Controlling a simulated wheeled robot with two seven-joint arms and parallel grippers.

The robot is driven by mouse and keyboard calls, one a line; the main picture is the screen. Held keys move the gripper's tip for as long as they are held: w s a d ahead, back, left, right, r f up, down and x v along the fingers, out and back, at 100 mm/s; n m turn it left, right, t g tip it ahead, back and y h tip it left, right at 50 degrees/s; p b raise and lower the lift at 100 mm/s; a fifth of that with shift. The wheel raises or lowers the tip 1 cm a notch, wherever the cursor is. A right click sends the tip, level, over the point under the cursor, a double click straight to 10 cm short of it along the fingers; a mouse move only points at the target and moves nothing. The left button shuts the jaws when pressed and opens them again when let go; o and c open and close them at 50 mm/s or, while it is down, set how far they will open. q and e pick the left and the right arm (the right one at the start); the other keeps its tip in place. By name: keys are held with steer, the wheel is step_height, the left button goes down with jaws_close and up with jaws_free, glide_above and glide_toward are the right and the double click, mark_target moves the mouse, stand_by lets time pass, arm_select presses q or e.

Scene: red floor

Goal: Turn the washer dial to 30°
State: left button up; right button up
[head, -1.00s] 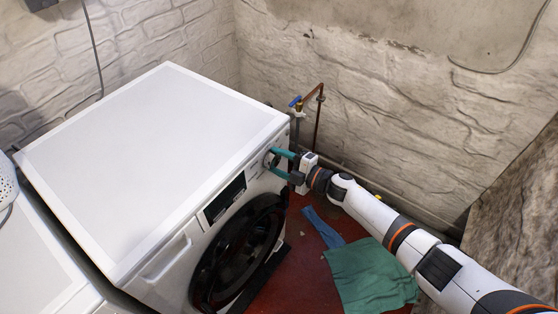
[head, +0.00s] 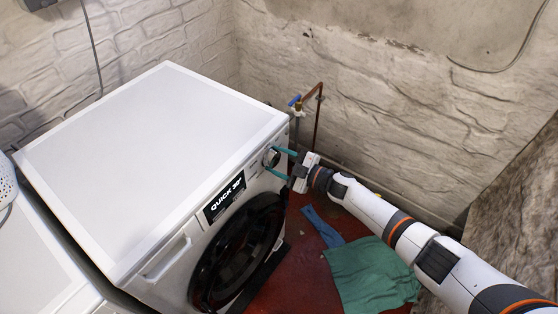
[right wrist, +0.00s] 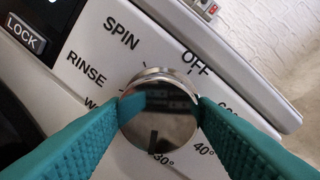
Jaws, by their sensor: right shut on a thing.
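The washer (head: 150,160) is white with a round black door. Its dial (right wrist: 158,118) is a shiny round knob, also seen in the head view (head: 271,158) at the panel's right end. The two teal fingers of my right gripper (head: 277,161) are on opposite sides of the dial; in the right wrist view they press against its rim. A dark mark on the knob's lower face points down towards the "30°" label (right wrist: 162,157). The washer's display (head: 225,197) reads "QUICK 30°". My left gripper is not in view.
A pipe with a blue-handled tap (head: 296,101) stands behind the washer by the wall. A green cloth (head: 370,270) and a blue cloth (head: 323,226) lie on the red floor. Another white appliance (head: 35,255) stands at the left.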

stand_by(0.3)
steer(key=o, duration=1)
steer(key=shift+c, duration=0.2)
steer(key=v, duration=1.2)
